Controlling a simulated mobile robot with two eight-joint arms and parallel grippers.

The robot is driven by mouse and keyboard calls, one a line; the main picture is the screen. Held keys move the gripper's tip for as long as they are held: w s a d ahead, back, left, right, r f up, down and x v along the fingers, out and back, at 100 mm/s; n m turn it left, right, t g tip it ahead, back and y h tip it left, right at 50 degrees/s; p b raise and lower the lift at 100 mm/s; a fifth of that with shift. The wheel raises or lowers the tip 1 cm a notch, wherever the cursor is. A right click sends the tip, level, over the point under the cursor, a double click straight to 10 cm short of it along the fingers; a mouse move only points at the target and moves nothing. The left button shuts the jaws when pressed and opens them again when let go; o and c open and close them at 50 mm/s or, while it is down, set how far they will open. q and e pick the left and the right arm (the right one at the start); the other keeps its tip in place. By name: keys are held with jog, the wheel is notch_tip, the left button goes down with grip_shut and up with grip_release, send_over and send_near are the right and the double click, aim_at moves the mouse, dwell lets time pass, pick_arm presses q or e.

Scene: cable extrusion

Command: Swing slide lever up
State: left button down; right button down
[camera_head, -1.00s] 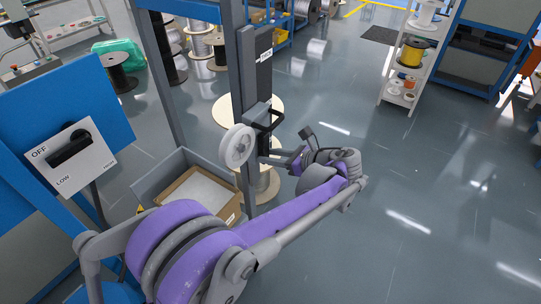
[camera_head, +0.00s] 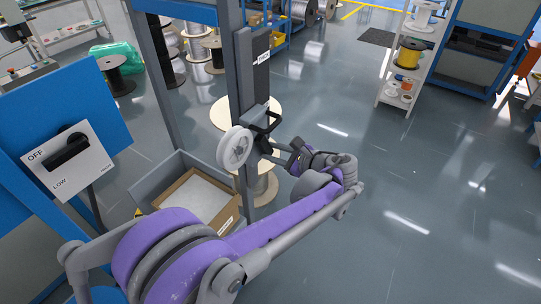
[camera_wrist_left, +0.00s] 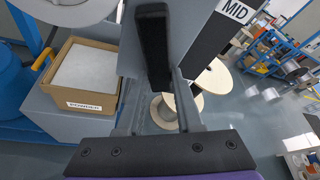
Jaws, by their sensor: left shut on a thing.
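The slide lever (camera_head: 272,121) is a black handle on a grey block, on the dark vertical post (camera_head: 253,75) in the head view. In the left wrist view the lever (camera_wrist_left: 152,45) is a dark bar whose lower end lies between my fingers. My left gripper (camera_head: 279,151) reaches the lever from the lower right and is shut on it. The fingers (camera_wrist_left: 158,88) also show in the left wrist view. The exact contact is small and partly hidden in the head view. My right gripper is not in view.
A white wheel (camera_head: 235,149) sits just left of the lever. Below it, a grey bin holds a cardboard box (camera_head: 207,194) labelled POWDER. A blue panel with a rotary switch (camera_head: 70,155) stands at left. Cable spools stand behind. The floor at right is clear.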

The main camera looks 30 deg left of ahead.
pick_arm(q)
jog(key=shift+w+d+r+n+t+y, duration=0.1)
jog(key=shift+w+r+n+t+y, duration=0.2)
jog(key=shift+w+r+n+t, duration=0.75)
jog(key=shift+a+r+n+t+y, duration=0.1)
jog(key=shift+r+n+t+y, duration=0.25)
jog(key=shift+n, duration=1.4)
jog(key=shift+w+d+r+n+t+y, duration=0.1)
jog(key=shift+w+r+n+t+y, duration=0.15)
jog(key=shift+w+r+n+t, duration=0.8)
jog(key=shift+s+f+n+g, duration=0.25)
jog(key=shift+s+f+n, duration=0.1)
jog(key=shift+s+n, duration=0.15)
jog(key=c, duration=0.6)
grip_release()
jog(key=shift+o, duration=0.2)
jog(key=v, duration=1.1)
jog(key=shift+b, duration=0.3)
